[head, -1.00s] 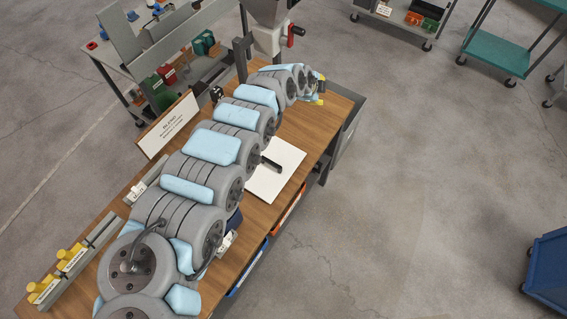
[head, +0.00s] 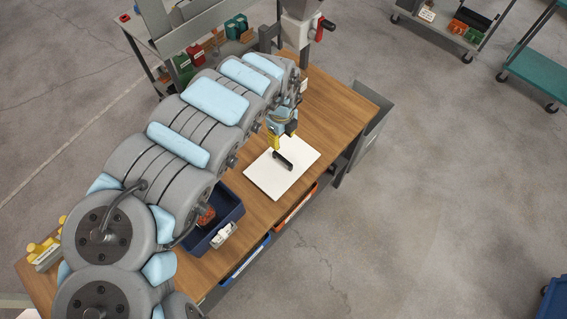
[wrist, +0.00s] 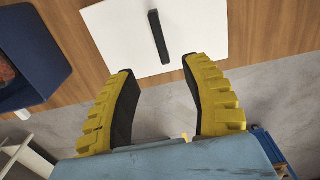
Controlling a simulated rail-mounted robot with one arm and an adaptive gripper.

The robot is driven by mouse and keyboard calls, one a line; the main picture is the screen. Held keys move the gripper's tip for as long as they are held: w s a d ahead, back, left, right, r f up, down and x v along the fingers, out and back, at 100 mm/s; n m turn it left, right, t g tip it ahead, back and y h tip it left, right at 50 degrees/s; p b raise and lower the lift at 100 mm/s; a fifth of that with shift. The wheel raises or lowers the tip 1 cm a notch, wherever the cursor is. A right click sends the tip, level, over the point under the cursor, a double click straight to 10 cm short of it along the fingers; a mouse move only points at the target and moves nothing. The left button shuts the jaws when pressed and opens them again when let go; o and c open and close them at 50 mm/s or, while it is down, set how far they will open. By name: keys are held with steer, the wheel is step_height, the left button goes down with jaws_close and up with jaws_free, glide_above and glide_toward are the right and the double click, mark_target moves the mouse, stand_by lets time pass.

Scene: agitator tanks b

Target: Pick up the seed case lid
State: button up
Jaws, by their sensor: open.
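The seed case lid appears as a flat white panel (head: 262,178) with a black bar handle (head: 283,160) on top, lying on the wooden bench. In the wrist view the white panel (wrist: 110,30) and upright-looking black handle (wrist: 158,38) are at the top. My gripper (wrist: 157,68) is open and empty, its yellow fingers with black pads spread wide. The near end of the handle lines up between the fingertips, apart from both. In the head view my gripper (head: 277,143) is over the panel's far edge, close to the handle; its height is hard to judge.
A blue bin (head: 230,193) with something reddish inside stands left of the panel; it also shows in the wrist view (wrist: 40,45). A small white item (head: 222,236) is beside it. The wooden bench top (head: 335,110) is clear to the panel's right.

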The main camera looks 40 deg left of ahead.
mark_target(283, 158)
step_height(283, 158, down, 8)
steer(key=shift+w+f+b, duration=0.1)
steer(key=shift+f+b, duration=0.1)
steer(key=shift+b, duration=0.2)
steer(key=shift+s+d+f, duration=0.1)
steer(key=shift+f, duration=0.7)
steer(key=shift+s+d+f, duration=0.1)
steer(key=shift+f, duration=0.7)
steer(key=shift+w+f, duration=0.1)
steer(key=shift+f, duration=0.55)
steer(key=shift+a+f, duration=0.15)
steer(key=shift+f, duration=0.35)
jaws_close()
